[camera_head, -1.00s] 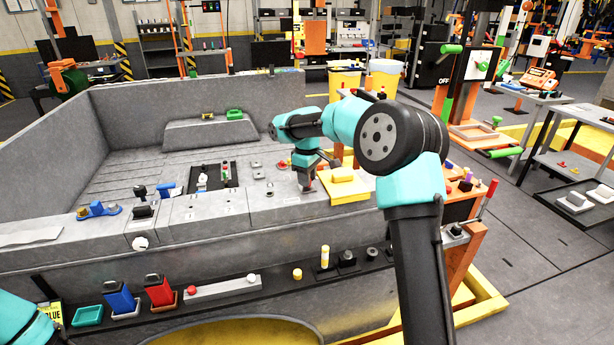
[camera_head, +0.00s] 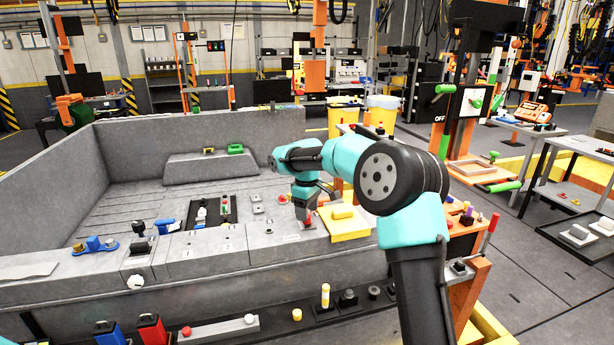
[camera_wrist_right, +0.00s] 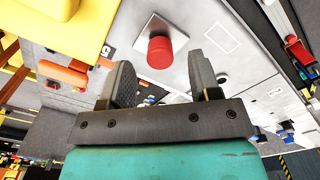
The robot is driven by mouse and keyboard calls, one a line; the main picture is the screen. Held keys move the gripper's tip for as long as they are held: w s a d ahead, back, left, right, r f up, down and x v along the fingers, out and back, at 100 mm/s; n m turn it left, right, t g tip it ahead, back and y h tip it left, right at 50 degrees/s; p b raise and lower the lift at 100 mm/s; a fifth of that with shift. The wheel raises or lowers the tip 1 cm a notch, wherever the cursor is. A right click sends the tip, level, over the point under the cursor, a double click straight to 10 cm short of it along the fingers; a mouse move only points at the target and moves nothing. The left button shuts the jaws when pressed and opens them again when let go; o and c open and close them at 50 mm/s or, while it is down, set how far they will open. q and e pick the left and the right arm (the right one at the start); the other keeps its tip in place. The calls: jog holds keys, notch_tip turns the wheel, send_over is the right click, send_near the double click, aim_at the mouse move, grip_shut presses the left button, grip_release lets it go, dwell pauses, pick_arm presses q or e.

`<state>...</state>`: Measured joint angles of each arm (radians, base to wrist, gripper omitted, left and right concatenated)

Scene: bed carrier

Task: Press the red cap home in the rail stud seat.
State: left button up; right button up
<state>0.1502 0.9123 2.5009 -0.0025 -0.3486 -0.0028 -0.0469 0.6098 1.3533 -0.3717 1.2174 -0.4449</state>
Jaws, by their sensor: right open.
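The red cap (camera_wrist_right: 160,52) stands on a pale square plate (camera_wrist_right: 161,38), the rail stud seat, in the right wrist view. It rises above the plate; I cannot tell if it is fully down. In the head view the red cap (camera_head: 309,223) shows on the grey bed rail (camera_head: 270,247), just under my right gripper. My right gripper (camera_wrist_right: 160,62) is open and empty, its fingers to either side of the cap's line and apart from it. The gripper also shows in the head view (camera_head: 304,212), pointing down. My left gripper is out of view.
A yellow block (camera_head: 343,226) stands on the rail right of the gripper. A black tray (camera_head: 213,211) with small parts lies to its left. The bed floor behind is largely clear.

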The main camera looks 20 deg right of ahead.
notch_tip(320, 180, up, 15)
jog(key=shift+r, duration=0.2)
dwell(0.3)
jog(key=shift+c, duration=0.3)
jog(key=shift+f, duration=0.15)
jog(key=shift+c, duration=0.8)
jog(key=shift+f, duration=0.4)
jog(key=shift+c, duration=0.7)
jog(key=shift+n, duration=0.7)
notch_tip(320, 180, down, 8)
jog(key=shift+r, duration=0.1)
grip_shut()
jog(key=shift+f, duration=0.25)
jog(key=shift+f, duration=3)
